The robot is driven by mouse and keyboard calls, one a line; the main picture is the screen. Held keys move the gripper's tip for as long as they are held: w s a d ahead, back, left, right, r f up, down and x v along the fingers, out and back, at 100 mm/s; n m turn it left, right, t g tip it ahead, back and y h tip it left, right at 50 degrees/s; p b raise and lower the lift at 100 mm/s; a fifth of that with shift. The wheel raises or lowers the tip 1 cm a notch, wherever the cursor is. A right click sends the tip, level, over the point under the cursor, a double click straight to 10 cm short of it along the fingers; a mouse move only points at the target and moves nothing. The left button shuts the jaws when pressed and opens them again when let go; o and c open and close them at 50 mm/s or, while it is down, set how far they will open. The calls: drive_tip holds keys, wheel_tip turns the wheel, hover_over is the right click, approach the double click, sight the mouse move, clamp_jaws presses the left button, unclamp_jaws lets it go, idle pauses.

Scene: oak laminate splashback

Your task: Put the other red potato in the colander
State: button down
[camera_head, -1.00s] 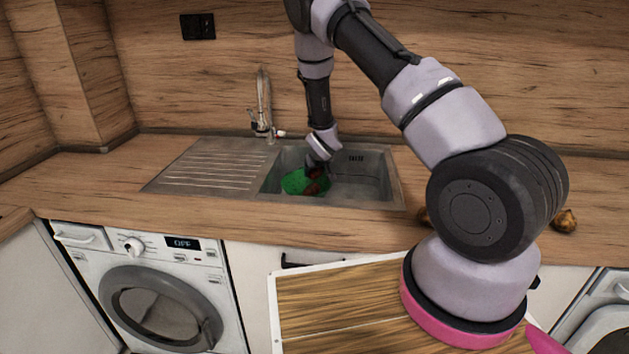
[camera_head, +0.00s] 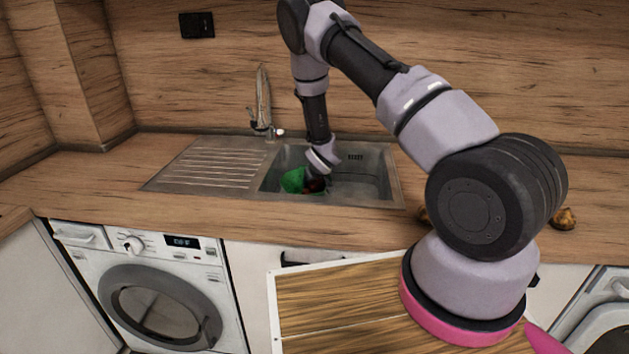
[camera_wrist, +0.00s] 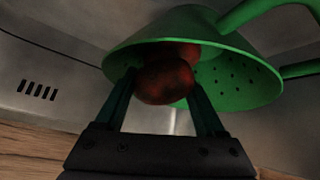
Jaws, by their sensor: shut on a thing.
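The green colander (camera_head: 291,180) sits in the sink basin and looks tilted. It also shows in the wrist view (camera_wrist: 245,80), with its handles at the upper right. My gripper (camera_wrist: 160,92) is shut on a red potato (camera_wrist: 163,84), with one finger on each side of it, at the colander's rim. Another red potato (camera_wrist: 178,53) lies inside the colander, just behind the held one and partly hidden by it. In the head view my gripper (camera_head: 317,174) is down in the basin, and a dark red potato (camera_head: 314,186) shows beside the green colander.
The steel sink (camera_head: 370,190) has free floor right of the colander. A ribbed drainboard (camera_head: 212,166) and the tap (camera_head: 264,105) are at its left and back. Brown lumpy items (camera_head: 564,219) lie on the counter at right. A washing machine (camera_head: 150,285) stands below.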

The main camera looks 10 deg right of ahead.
drive_tip(key=shift+c, duration=1.3)
unclamp_jaws()
drive_tip(key=shift+r, duration=0.1)
drive_tip(key=s+d+r+m, duration=0.2)
drive_tip(key=s+r, duration=0.4)
drive_tip(key=r, duration=0.6)
drive_tip(key=s+d+r+m+y, duration=0.1)
drive_tip(key=s+r, duration=0.4)
drive_tip(key=r, duration=0.7)
drive_tip(key=s+d+r+m, duration=0.2)
drive_tip(key=s+r, duration=0.4)
drive_tip(key=r, duration=0.6)
drive_tip(key=s+r, duration=0.4)
drive_tip(key=s, duration=0.3)
drive_tip(key=s+r+m, duration=0.1)
drive_tip(key=s+r, duration=0.3)
drive_tip(key=s, duration=0.4)
drive_tip(key=s+r+g+y, duration=0.1)
drive_tip(key=s+r, duration=0.4)
drive_tip(key=s, duration=0.3)
drive_tip(key=shift+d+m, duration=0.3)
drive_tip(key=shift+d, duration=0.15)
